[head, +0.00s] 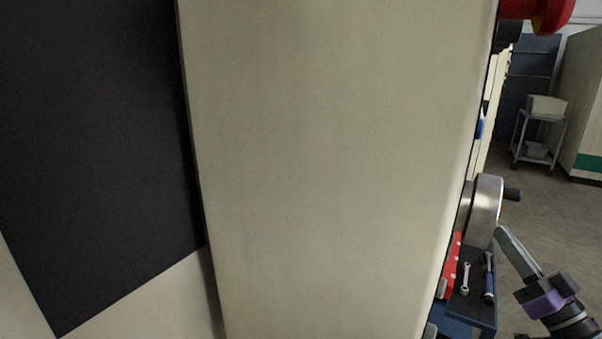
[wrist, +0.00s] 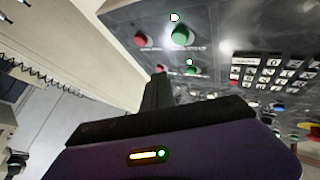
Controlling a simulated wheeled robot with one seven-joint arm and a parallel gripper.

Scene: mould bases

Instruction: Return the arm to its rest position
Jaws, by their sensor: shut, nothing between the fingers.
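My gripper (wrist: 157,92) shows in the wrist view as dark fingers standing up from a wide purple and black body. The fingers are shut together with nothing between them. Behind them is a dark control panel (wrist: 215,52); I cannot tell how far the fingertips are from it. In the head view my arm shows at the lower right edge, with a purple part near its end, beside a tool stand (head: 462,308).
A large beige machine panel (head: 340,170) fills the middle of the head view. A silver handwheel (head: 487,212) stands above the tool stand, which holds wrenches. Open floor (head: 545,215) and a grey cart (head: 538,118) lie at the right. The control panel has coloured buttons and a keypad (wrist: 268,72).

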